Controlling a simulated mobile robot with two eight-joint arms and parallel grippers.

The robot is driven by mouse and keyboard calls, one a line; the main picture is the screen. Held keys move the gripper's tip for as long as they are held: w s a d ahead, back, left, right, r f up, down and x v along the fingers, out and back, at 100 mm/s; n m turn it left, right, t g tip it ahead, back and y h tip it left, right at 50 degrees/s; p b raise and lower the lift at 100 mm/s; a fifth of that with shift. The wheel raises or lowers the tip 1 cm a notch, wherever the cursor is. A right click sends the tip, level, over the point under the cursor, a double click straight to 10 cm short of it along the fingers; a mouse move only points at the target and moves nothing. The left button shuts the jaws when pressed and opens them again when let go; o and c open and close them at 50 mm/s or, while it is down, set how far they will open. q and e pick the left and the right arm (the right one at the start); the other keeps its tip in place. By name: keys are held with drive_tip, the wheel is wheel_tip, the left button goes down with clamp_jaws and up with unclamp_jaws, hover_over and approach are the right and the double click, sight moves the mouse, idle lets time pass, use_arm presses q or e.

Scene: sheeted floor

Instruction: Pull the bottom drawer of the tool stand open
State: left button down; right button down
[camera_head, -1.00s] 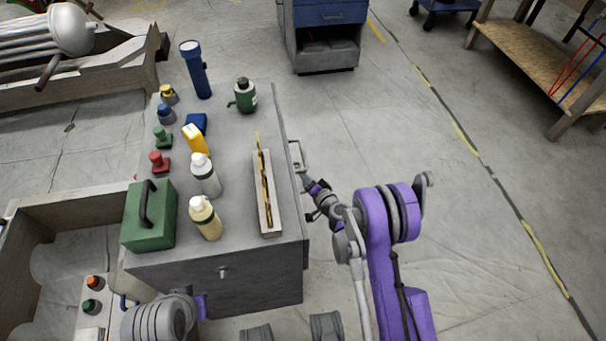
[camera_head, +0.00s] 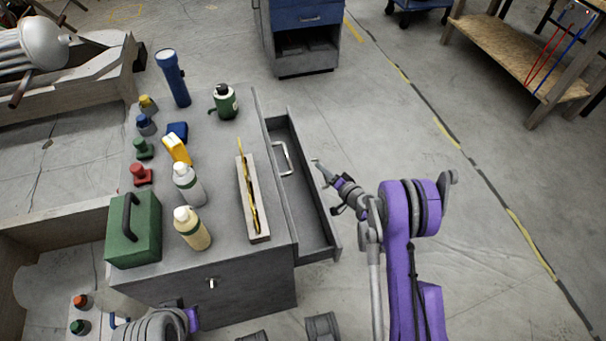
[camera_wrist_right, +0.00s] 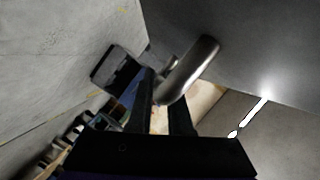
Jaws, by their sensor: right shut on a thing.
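The grey tool stand (camera_head: 215,265) fills the left middle of the head view. A lower drawer (camera_head: 306,215) stands out from its right side, and I see into its empty-looking tray. A metal handle (camera_head: 284,158) on the stand's side shows above this drawer. My right gripper (camera_head: 318,165) is at the outer face of the open drawer. In the right wrist view the right gripper (camera_wrist_right: 163,92) is shut on a metal bar handle (camera_wrist_right: 190,68). The handle of the open drawer is hidden in the head view. My left gripper is not seen, only part of its arm at bottom left.
On the stand's top are a green toolbox (camera_head: 134,230), bottles (camera_head: 192,228), a flashlight (camera_head: 172,78), a green can (camera_head: 225,102) and a narrow tray (camera_head: 252,200). A blue-grey cabinet (camera_head: 305,45) stands behind. A wooden bench (camera_head: 515,55) is at right. The floor right of the drawer is clear.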

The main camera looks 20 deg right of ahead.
drive_tip(key=d, duration=1.5)
drive_tip(key=shift+b, duration=0.45)
drive_tip(key=c, duration=0.8)
unclamp_jaws()
drive_tip(key=shift+c, duration=0.2)
drive_tip(key=p+v, duration=0.1)
drive_tip(key=v, duration=1)
drive_tip(key=shift+p, duration=0.3)
